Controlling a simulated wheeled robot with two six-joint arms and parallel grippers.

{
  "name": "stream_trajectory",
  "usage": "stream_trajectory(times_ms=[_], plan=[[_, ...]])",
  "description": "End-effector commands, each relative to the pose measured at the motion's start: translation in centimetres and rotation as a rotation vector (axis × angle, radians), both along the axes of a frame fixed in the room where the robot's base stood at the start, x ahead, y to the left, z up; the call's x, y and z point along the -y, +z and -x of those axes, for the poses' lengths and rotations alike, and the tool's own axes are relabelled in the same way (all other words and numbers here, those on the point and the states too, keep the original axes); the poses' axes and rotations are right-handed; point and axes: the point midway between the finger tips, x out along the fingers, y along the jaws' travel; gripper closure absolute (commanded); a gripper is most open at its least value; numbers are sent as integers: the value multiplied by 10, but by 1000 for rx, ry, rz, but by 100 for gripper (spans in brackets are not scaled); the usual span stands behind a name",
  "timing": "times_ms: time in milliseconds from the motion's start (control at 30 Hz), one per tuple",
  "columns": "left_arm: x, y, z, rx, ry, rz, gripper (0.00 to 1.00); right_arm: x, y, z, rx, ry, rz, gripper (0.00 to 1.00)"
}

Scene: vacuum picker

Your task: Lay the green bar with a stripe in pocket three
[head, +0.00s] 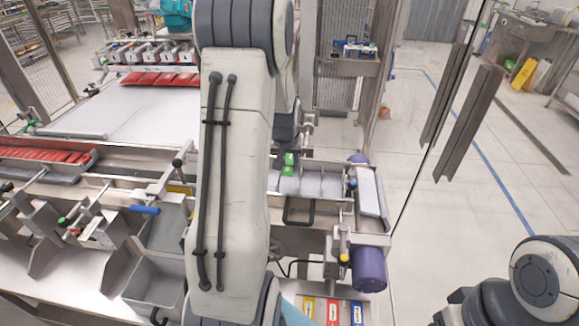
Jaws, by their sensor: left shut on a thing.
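The green bar (288,160) shows as a small green piece with a paler band, just right of my left arm in the middle of the head view. My left gripper (287,150) is shut on it, pointing down, and is mostly hidden by its own arm. The bar is over or in the left part of a grey tray with pockets (311,184); I cannot tell whether it touches the tray. Several pockets show to the right of the bar, and the left end of the tray is hidden. My right gripper is not in view.
A purple roller (368,270) and a pale plate (370,192) stand right of the tray. A grey bin (155,285) is left of my arm. Yellow, red and blue labels (333,311) lie in front. Red pieces (160,79) stand far left.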

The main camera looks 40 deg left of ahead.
Motion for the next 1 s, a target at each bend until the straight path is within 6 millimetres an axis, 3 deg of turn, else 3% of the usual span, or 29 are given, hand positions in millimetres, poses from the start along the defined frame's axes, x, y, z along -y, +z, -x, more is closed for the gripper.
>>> stream_trajectory(times_ms=[200,567,1000], plan=[[-14,-14,-21,-1,-2,1,100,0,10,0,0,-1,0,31],[-13,-54,-23,-3,-6,0,100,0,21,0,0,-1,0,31],[-13,-63,-23,0,-5,0,100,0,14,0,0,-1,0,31]])
